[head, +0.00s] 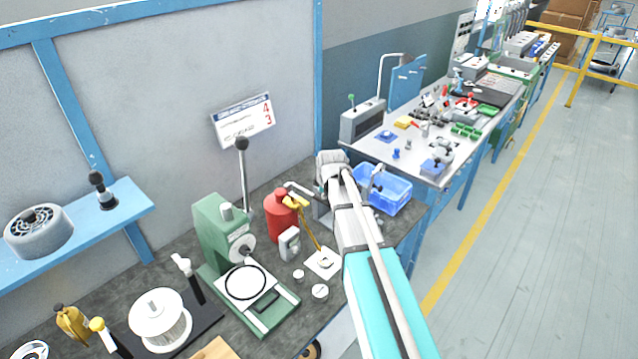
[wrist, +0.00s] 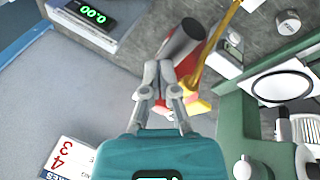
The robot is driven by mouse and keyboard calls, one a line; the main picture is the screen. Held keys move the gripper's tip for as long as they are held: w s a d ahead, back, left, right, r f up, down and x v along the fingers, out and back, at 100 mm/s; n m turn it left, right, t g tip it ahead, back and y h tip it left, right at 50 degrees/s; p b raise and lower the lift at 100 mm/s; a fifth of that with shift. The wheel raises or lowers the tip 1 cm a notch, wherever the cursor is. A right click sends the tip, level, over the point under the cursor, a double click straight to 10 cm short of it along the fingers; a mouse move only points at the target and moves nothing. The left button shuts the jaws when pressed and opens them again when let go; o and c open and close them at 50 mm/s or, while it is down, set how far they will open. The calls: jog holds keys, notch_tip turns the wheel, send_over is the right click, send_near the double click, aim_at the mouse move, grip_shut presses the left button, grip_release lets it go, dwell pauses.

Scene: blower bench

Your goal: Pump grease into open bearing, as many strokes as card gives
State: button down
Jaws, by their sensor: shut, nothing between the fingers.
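The red grease pump (head: 281,215) stands on the bench, with a grey lever (head: 302,191) at its top and a yellow hose (head: 304,220). The hose runs down to a small ring-shaped part, likely the open bearing (head: 325,262), on a white square. The card (head: 243,121) on the wall shows a red 4 above a red 3; its small print is unreadable. In the wrist view my gripper (wrist: 161,72) is shut and empty, its fingertips close to the dark grey lever end (wrist: 182,42). Whether they touch is unclear. Red pump body shows behind the fingers.
A green press (head: 225,230) stands left of the pump. A small grey box (head: 289,243) and white round pieces (head: 320,291) are nearby. A blue crate (head: 384,190) lies to the right. A display (wrist: 92,14) reads 0.00. A spool (head: 160,318) stands front left.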

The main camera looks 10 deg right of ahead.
jog(key=shift+r, duration=0.1)
jog(key=shift+w+a+r+p, duration=0.35)
jog(key=shift+w+r+p, duration=0.1)
jog(key=shift+r+p, duration=0.7)
jog(key=shift+w+a+r+p, duration=0.3)
jog(key=shift+w+r+p, duration=0.15)
jog(key=shift+r+p, duration=0.7)
jog(key=shift+w+a+r+p, duration=0.35)
jog(key=shift+w+r+p, duration=0.1)
jog(key=shift+r+p, duration=0.7)
jog(key=shift+w+a+r+p, duration=0.2)
jog(key=shift+w+r+p, duration=0.1)
jog(key=shift+r+p, duration=0.45)
jog(key=shift+w+a+r+p, duration=0.25)
jog(key=shift+w+r+p, duration=0.05)
jog(key=shift+r+p, duration=0.45)
jog(key=shift+w+a+r+p, duration=0.2)
jog(key=shift+w+r+p, duration=0.1)
jog(key=shift+r+p, duration=0.45)
jog(key=r+p, duration=0.1)
jog(key=w+r+p, duration=0.1)
jog(key=a+r+p, duration=0.1)
jog(key=shift+w+r, duration=0.15)
jog(key=shift+f, duration=0.2)
jog(key=b, duration=0.8)
send_over(317, 195)
notch_tip(317, 195, down, 8)
jog(key=shift+r, duration=0.2)
